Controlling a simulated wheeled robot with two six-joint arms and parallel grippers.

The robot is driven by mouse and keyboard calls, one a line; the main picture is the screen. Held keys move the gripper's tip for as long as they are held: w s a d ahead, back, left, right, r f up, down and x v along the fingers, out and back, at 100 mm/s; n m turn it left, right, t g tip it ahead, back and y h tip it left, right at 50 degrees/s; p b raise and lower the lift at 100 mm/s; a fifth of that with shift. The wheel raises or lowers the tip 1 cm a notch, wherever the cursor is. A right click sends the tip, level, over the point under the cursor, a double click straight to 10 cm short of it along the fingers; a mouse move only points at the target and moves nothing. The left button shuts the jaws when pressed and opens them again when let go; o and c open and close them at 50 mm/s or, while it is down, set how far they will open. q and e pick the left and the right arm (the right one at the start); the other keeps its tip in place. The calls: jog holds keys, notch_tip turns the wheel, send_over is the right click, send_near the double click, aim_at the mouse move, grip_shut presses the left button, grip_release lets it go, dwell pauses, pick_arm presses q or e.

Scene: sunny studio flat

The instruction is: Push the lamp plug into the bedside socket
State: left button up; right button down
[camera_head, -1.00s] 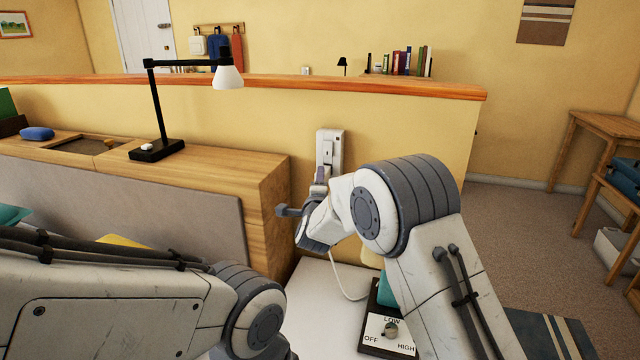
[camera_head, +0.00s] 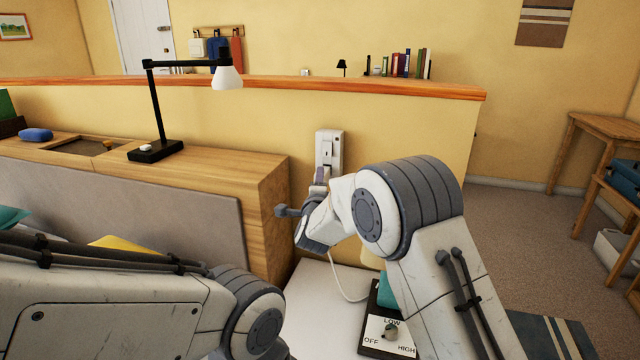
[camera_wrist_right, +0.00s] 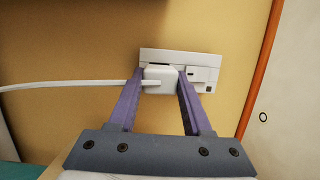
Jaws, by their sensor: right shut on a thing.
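The white bedside socket (camera_head: 330,148) is fixed to the yellow low wall, right of the wooden cabinet. In the right wrist view the socket plate (camera_wrist_right: 205,64) shows behind the white lamp plug (camera_wrist_right: 159,79). My right gripper (camera_wrist_right: 161,84) is shut on the plug, one purple finger on each side. The plug is in front of the left part of the plate; I cannot tell whether it is seated. A white cord (camera_wrist_right: 70,85) runs left from it. In the head view my right gripper (camera_head: 320,178) is just below the socket. My left gripper is out of view; only its arm shows.
A black desk lamp with a white shade (camera_head: 227,77) stands on the wooden cabinet (camera_head: 220,165). A white surface (camera_head: 320,305) lies below the socket, with a dial panel marked OFF, LOW, HIGH (camera_head: 388,330).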

jog(key=shift+w+b, duration=0.1)
jog(key=shift+b, duration=0.25)
jog(key=shift+w+d+b, duration=0.2)
jog(key=shift+w+b, duration=0.25)
jog(key=shift+w, duration=0.2)
jog(key=shift+w+d+b, duration=0.2)
jog(key=shift+w+b, duration=0.2)
jog(key=shift+w, duration=0.2)
dwell(1.8)
jog(key=shift+w+d+b, duration=0.1)
jog(key=shift+w+b, duration=0.25)
jog(key=shift+b, duration=0.15)
dwell(0.8)
jog(key=shift+w+d+r, duration=0.1)
jog(key=shift+d, duration=0.05)
dwell(0.6)
jog(key=shift+r, duration=0.1)
grip_release()
jog(key=shift+w+b, duration=0.1)
jog(key=shift+b, duration=0.2)
dwell(0.5)
